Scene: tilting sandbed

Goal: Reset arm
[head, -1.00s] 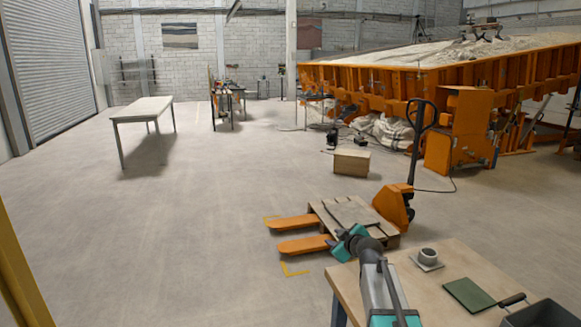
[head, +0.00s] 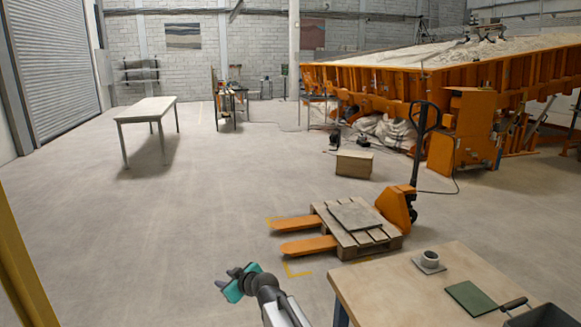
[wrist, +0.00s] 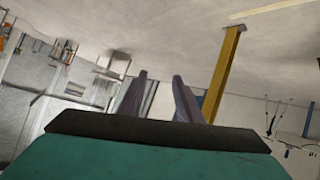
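My gripper (head: 226,282) is at the lower middle of the head view, at the end of my grey and teal arm. It is held over open floor, left of the near table (head: 388,278). In the wrist view its two grey fingers (wrist: 158,98) stand apart with a gap between them. Nothing shows between the fingers, so it is open and empty. The wrist view is tilted upside down, with floor along the top.
An orange pallet jack (head: 398,208) holds a wooden pallet (head: 345,240). A yellow post (head: 20,270) stands at left.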

